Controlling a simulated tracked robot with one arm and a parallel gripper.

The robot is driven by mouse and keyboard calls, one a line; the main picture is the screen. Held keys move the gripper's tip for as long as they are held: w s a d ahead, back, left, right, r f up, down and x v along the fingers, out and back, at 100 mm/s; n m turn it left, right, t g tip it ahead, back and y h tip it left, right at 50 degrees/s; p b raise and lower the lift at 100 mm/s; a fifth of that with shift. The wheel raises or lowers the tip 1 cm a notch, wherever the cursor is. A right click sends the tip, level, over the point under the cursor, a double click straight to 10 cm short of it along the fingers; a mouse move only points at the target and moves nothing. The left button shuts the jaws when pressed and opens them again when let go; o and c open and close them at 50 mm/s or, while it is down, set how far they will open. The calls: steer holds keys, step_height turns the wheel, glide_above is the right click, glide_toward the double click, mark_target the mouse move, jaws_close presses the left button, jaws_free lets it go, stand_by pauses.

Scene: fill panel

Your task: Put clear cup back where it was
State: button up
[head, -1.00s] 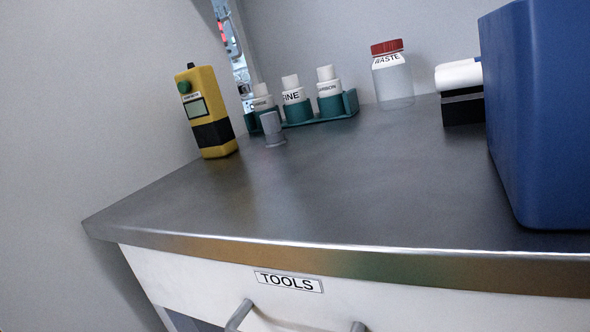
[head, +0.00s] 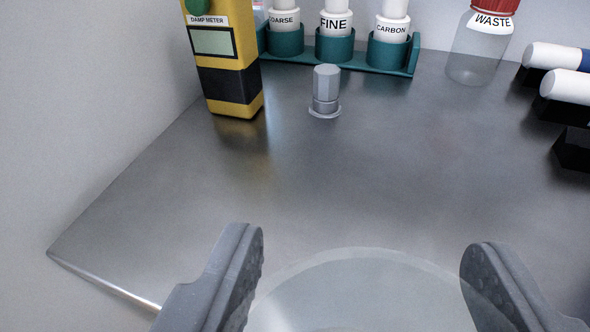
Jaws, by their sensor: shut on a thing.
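The clear cup (head: 360,290) is at the bottom of the view, between the two fingers of my gripper (head: 362,285). Its pale, see-through round shape touches or nearly touches both fingers, and my gripper is shut on it. Its lower part is cut off by the frame edge. The grey metal worktop (head: 400,170) shows beyond the cup. I cannot tell how far the cup is above the worktop.
A yellow damp meter (head: 230,75) stands at the left. A small grey peg (head: 326,90) stands in the middle. A teal rack (head: 335,48) with labelled bottles, a WASTE jar (head: 477,50) and white cylinders (head: 567,85) are at the back. The middle worktop is clear.

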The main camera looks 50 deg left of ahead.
steer(key=shift+s+a+r, duration=0.2)
steer(key=shift+a, duration=0.1)
steer(key=shift+w+a+r+p, duration=0.15)
steer(key=shift+w+p, duration=0.25)
steer(key=shift+p, duration=0.6)
steer(key=w+p, duration=0.1)
steer(key=p, duration=0.3)
steer(key=shift+w+a, duration=0.3)
steer(key=shift+w, duration=0.05)
steer(key=shift+w+a+f+p, duration=0.7)
steer(key=shift+w+f, duration=0.2)
steer(key=shift+w, duration=1.2)
steer(key=shift+w+a+f+p, duration=0.65)
steer(key=shift+w+f, duration=0.25)
steer(key=shift+w, duration=1.2)
steer(key=shift+w+a+f+p, duration=0.6)
steer(key=shift+w+a+f, duration=0.25)
steer(key=shift+w, duration=1.25)
steer(key=shift+d+f, duration=0.1)
steer(key=shift+f, duration=0.05)
steer(key=o, duration=1.1)
steer(key=shift+c, duration=0.2)
